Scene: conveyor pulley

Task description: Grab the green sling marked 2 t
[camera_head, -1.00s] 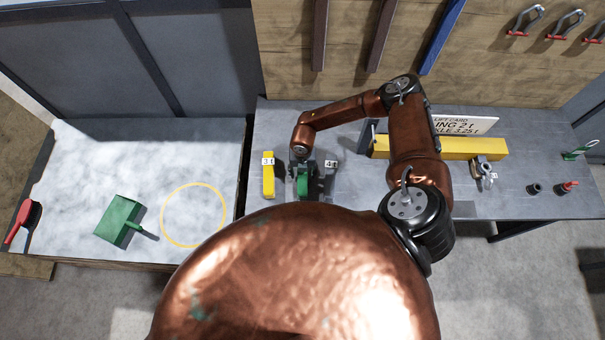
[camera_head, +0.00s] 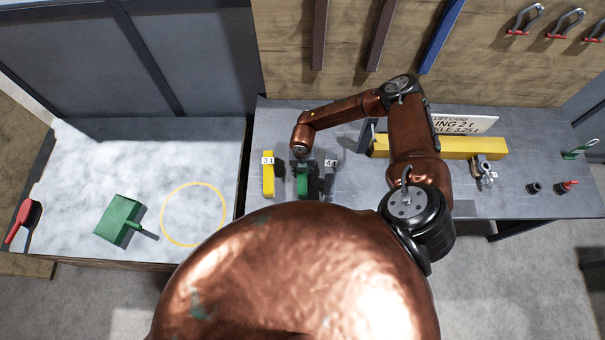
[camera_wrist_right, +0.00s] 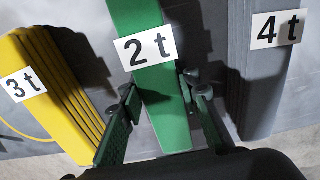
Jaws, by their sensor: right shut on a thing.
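The green sling marked 2 t (camera_head: 303,182) stands on the grey bench between the yellow sling marked 3 t (camera_head: 268,180) and the grey sling marked 4 t (camera_head: 330,178). My right gripper (camera_head: 302,167) is over the green sling, partly hiding it. In the right wrist view, the green sling (camera_wrist_right: 172,110) with its white 2 t label runs between the fingers of my right gripper (camera_wrist_right: 163,88). They are shut on it, one on each side. The yellow sling (camera_wrist_right: 55,90) is left, the grey one (camera_wrist_right: 265,80) right. My left gripper is not in view.
A yellow beam (camera_head: 470,148) and a lift card (camera_head: 470,124) are at the back of the bench. Shackles (camera_head: 482,168) and small fittings lie right.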

